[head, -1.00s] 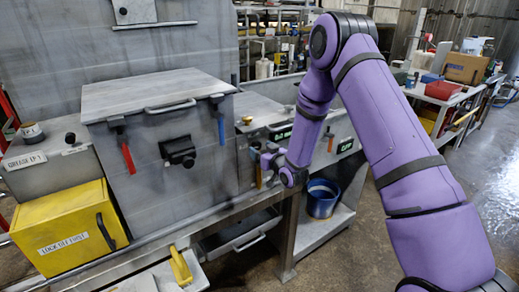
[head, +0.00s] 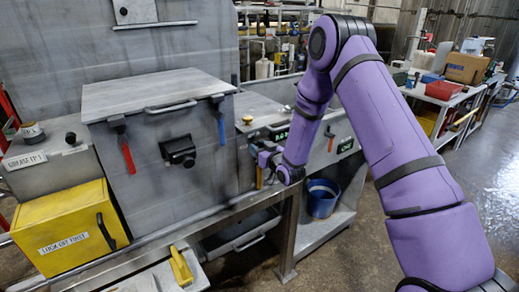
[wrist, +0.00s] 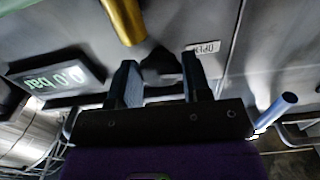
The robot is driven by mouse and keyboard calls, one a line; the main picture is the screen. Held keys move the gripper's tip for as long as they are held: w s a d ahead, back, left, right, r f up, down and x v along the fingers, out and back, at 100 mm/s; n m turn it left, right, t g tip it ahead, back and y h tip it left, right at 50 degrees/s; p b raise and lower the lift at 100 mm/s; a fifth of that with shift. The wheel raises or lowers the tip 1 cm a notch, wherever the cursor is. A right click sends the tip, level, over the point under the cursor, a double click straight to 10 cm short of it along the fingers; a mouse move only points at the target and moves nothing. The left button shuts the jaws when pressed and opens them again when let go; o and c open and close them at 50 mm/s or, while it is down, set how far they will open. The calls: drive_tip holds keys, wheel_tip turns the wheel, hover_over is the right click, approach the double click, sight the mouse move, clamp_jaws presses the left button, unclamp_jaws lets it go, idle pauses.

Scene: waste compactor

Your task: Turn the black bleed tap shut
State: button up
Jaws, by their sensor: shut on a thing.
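The black bleed tap (wrist: 160,66) sits on the grey panel in the wrist view. My gripper (wrist: 160,84) is shut on it, with one finger on each side. A small label that seems to read OPEN (wrist: 206,47) shows upside down beside one fingertip. The tap's exact angle is hard to read because it is dark and partly covered. In the head view my gripper (head: 265,162) is at the panel right of the large grey box, and it hides the tap there.
A brass-yellow handle (wrist: 123,18) hangs close to the tap. A pressure display (wrist: 62,78) seems to read 0.0 bar. The grey box (head: 170,180) carries a red lever (head: 127,158), a blue lever (head: 221,128) and a black knob (head: 180,152). A blue bucket (head: 322,200) stands below right.

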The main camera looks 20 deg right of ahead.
drive_tip(key=shift+m, duration=8.3)
drive_tip(key=o, duration=0.9)
drive_tip(key=shift+o, duration=0.2)
drive_tip(key=v, duration=1.1)
